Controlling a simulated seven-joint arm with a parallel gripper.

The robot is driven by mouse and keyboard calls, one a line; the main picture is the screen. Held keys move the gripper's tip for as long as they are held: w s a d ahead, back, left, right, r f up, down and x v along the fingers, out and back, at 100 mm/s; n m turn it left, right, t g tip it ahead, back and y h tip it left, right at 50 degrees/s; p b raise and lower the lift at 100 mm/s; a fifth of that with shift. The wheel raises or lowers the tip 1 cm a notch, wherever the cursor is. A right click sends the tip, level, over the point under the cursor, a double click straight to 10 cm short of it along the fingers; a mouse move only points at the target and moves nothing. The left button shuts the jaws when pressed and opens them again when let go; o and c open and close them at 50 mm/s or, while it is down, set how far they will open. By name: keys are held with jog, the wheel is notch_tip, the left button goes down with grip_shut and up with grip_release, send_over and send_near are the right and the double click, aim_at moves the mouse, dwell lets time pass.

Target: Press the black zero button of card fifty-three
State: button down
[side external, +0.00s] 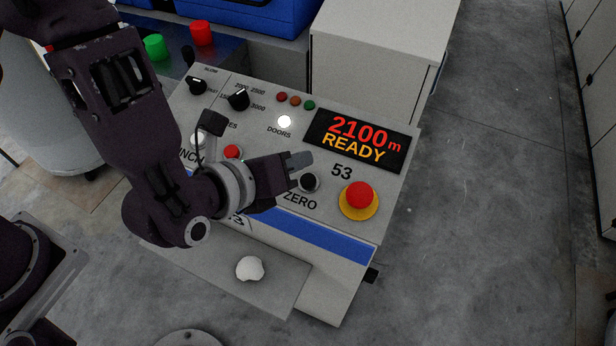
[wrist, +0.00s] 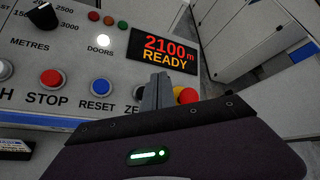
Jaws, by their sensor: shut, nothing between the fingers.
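The control panel (side external: 270,215) of card 53 has a black round button (side external: 309,183) above the word ZERO. My gripper (side external: 300,160) is shut and empty, its fingertips just above and left of that button in the side view. They look apart from it, though the height is hard to judge. In the wrist view my gripper (wrist: 157,90) covers part of the black button (wrist: 137,92), which shows at the left edge of the fingers. The display (side external: 358,140) reads 2100m READY.
A red mushroom button (side external: 359,194) on a yellow base sits right of ZERO. A blue RESET button (wrist: 101,87) and red STOP button (wrist: 52,79) lie to the left. Dark knobs (side external: 239,98) are higher up. A white lump (side external: 250,268) rests on the lower ledge.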

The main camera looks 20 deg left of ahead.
jog(key=shift+w+f, duration=0.25)
jog(key=shift+f, duration=0.65)
jog(key=shift+w+f, duration=0.2)
jog(key=shift+f, duration=0.75)
jog(key=shift+w+f, duration=0.25)
jog(key=shift+f, duration=0.65)
jog(key=shift+f, duration=0.15)
jog(key=shift+w+f, duration=0.15)
jog(key=shift+f, duration=0.1)
jog(key=shift+w+f, duration=0.1)
jog(key=shift+f, duration=0.4)
jog(key=shift+r, duration=0.1)
dwell(0.5)
jog(key=shift+s+r, duration=0.25)
jog(key=shift+r, duration=0.55)
jog(key=r, duration=0.2)
jog(key=s+r, duration=0.1)
jog(key=r, duration=0.1)
jog(key=shift+s+r, duration=0.15)
jog(key=shift+r, duration=0.25)
